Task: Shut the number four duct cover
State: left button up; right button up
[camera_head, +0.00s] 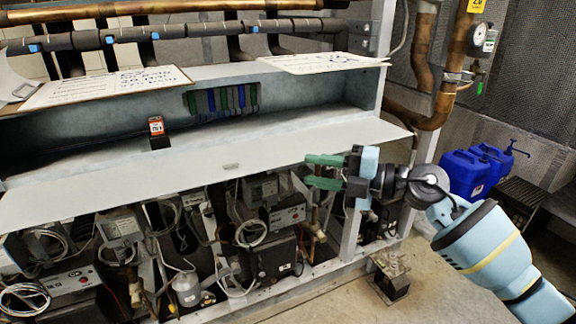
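The duct cover (150,185) is a long pale grey panel, open and lowered toward me along the front of the duct, with a small mark near its middle. The duct's interior (310,95) lies exposed behind it. I cannot read a number on the cover. My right gripper (322,172) comes in from the right, by the cover's front edge toward its right end. Its two green fingers are apart with nothing seen between them. Whether they touch the cover is unclear. My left gripper is out of view.
A small red-and-black device (157,132) stands in the duct, and coloured cables (222,99) show at its back. White boards (105,87) with writing lie above. Compressors and wiring crowd below. Blue canisters (467,174) stand at right. Copper pipes (440,95) rise beside the rack.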

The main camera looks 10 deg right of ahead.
aim_at(288, 166)
jog(key=x, duration=0.6)
jog(key=shift+w+a, duration=0.15)
jog(key=shift+a, duration=0.1)
grip_shut()
